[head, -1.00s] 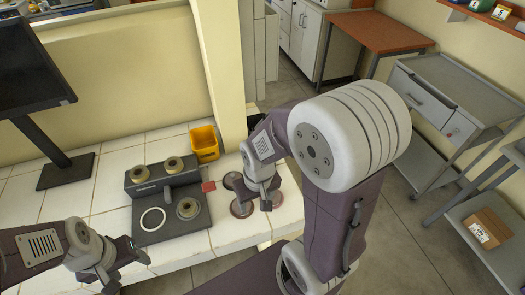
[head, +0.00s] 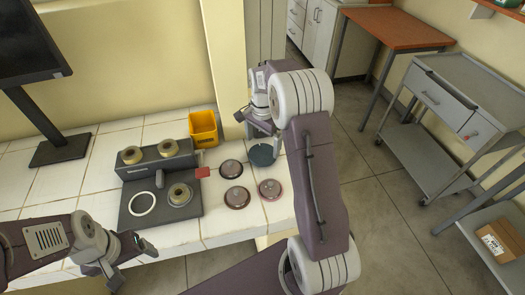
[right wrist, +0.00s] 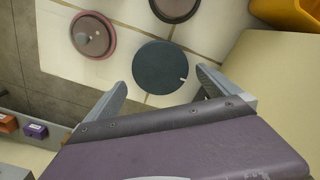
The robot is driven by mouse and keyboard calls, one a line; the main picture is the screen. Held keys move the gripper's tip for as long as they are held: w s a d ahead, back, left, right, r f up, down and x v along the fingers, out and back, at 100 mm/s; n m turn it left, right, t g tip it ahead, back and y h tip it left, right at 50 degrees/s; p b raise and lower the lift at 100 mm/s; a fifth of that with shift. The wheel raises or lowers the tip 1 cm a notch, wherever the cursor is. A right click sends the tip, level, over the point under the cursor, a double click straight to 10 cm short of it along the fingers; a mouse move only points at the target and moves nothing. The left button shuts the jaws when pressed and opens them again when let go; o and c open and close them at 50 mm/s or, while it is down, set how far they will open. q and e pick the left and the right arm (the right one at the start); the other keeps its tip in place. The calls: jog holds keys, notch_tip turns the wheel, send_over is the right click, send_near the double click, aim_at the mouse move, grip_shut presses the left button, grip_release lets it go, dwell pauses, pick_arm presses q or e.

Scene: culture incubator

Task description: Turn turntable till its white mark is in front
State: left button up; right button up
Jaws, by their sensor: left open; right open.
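The turntable is a dark teal disc (head: 262,155) lying on the white tiled bench, right of the red discs and near the bench's right side. In the right wrist view the turntable (right wrist: 158,66) shows a short white mark (right wrist: 183,78) at its right edge; I cannot make the mark out in the head view. My right gripper (head: 263,134) is open above the turntable. In the right wrist view its two fingertips (right wrist: 161,78) stand apart on either side of the disc, holding nothing. My left gripper (head: 132,262) is open and empty at the bench's front left.
Several round reddish discs with knobs (head: 237,197) sit left of and in front of the turntable. A yellow bin (head: 204,128) stands behind. A dark grey device (head: 158,186) with brass-coloured rings stands left, with a small red card (head: 202,172) beside it. A beige pillar (head: 229,60) rises behind.

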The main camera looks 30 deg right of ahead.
aim_at(263, 153)
notch_tip(263, 153, down, 4)
jog(key=shift+f, duration=0.1)
jog(key=c, duration=1.1)
jog(key=shift+o, duration=0.2)
jog(key=shift+r+n+p, duration=0.3)
jog(key=shift+n+p, duration=0.55)
jog(key=shift+n, duration=0.25)
jog(key=n+p, duration=0.2)
jog(key=n, duration=0.2)
jog(key=n+p, duration=0.2)
jog(key=n, duration=0.3)
jog(key=n+p, duration=0.1)
jog(key=n, duration=0.3)
jog(key=shift+n+p, duration=0.3)
jog(key=shift+p, duration=0.05)
jog(key=n+p, duration=0.1)
jog(key=n, duration=0.3)
jog(key=shift+w+d, duration=0.1)
jog(key=n, duration=0.6)
jog(key=shift+f+p, duration=0.1)
jog(key=shift+p, duration=0.3)
jog(key=n, duration=0.5)
jog(key=shift+p, duration=0.3)
jog(key=n, duration=0.5)
jog(key=o, duration=1.1)
jog(key=shift+c, duration=0.2)
